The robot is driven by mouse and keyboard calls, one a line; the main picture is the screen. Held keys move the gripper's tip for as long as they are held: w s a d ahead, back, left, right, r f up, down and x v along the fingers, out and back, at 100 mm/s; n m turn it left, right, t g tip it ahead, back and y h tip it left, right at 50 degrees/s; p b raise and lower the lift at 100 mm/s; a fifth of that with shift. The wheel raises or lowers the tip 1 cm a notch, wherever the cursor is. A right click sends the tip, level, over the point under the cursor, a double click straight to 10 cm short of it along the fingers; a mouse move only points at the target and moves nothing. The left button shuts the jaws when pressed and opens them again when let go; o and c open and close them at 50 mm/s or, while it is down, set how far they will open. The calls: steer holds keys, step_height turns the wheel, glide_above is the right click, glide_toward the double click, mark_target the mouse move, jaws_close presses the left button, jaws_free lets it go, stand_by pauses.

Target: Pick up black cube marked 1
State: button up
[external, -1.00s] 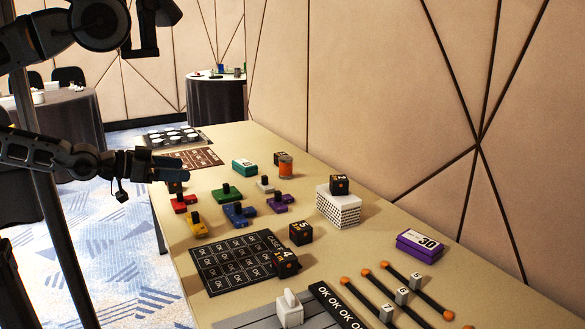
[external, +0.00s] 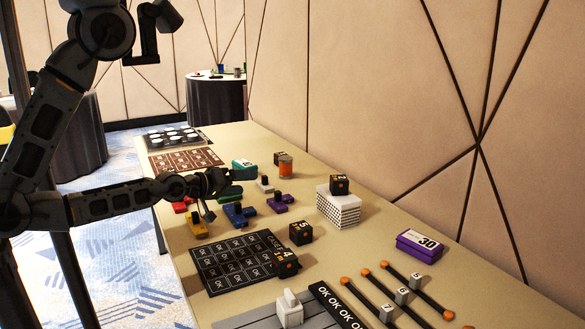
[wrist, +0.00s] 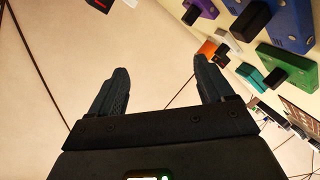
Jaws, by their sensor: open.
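Several black cubes with orange marks are in the external view; I cannot read a 1 on any. One black cube (external: 340,185) sits on a white patterned box (external: 347,208). Another black cube (external: 279,158) is partly behind an orange can (external: 286,169). Two more, a cube marked 5 (external: 301,234) and a cube marked 4 (external: 286,264), are by the black grid card. My gripper (external: 232,184) is open and empty above the coloured blocks, left of the white box. In the wrist view my gripper (wrist: 161,64) faces the wall, with a dark cube (wrist: 98,4) cut off at the top.
Below my gripper are coloured blocks with black knobs, including a blue block (external: 239,216) and a purple block (external: 279,204). A purple box marked 30 (external: 419,245) lies at the right. The wall (external: 400,120) borders the table's right side.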

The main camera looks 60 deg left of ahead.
steer(key=w+a+n+y+b, duration=0.1)
steer(key=w+a+n, duration=0.6)
steer(key=w, duration=0.7)
step_height(320, 180, up, 3)
steer(key=n+g+h+b, duration=0.2)
steer(key=n+b, duration=0.2)
steer(key=n, duration=0.9)
glide_above(276, 155)
steer(key=w+a, duration=0.2)
steer(key=s+f+n, duration=0.1)
steer(key=s+f, duration=0.1)
steer(key=f, duration=0.1)
steer(key=s+f+n+h+b, duration=0.1)
steer(key=s+f, duration=0.1)
steer(key=s+d+f+n, duration=0.1)
steer(key=s+f+n, duration=0.1)
steer(key=f, duration=0.1)
steer(key=shift+s+d+f+h, duration=0.1)
steer(key=shift+s+f+h, duration=0.2)
steer(key=shift+s, duration=0.1)
steer(key=shift+f+b, duration=0.25)
steer(key=shift+b, duration=0.05)
steer(key=shift+w+d+f, duration=0.1)
steer(key=shift+w+f, duration=0.05)
steer(key=shift+w, duration=0.05)
steer(key=b+x, duration=0.1)
steer(key=x, duration=0.6)
steer(key=shift+d, duration=0.15)
steer(key=c, duration=1.1)
